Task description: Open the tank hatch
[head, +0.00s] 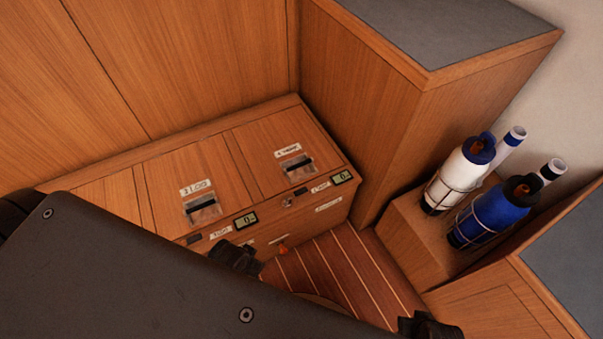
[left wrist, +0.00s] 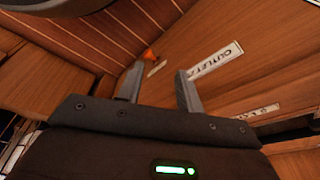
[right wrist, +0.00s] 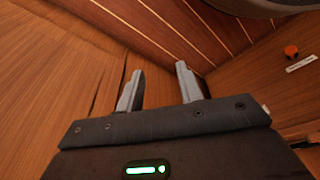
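Two wooden hatch panels, a left one (head: 165,177) and a right one (head: 262,138), lie flush and closed in the top of a wooden bench. The left panel has a metal latch (head: 203,208) at its front edge, and the right one has a similar latch (head: 298,165). Small white labels are too blurred to read in the head view. My left gripper (left wrist: 160,69) is open and empty, near the bench front with an outlet label (left wrist: 215,59). My right gripper (right wrist: 159,68) is open and empty, near wood panelling above the striped floor. Neither touches a latch.
Small displays (head: 246,219) and an orange knob (head: 282,250) sit along the bench front. A tall grey-topped cabinet (head: 450,25) borders the bench at right. White (head: 457,177) and blue (head: 492,213) bottles stand in a rack. Striped floor (head: 345,270) is open between. My dark body hides the lower left.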

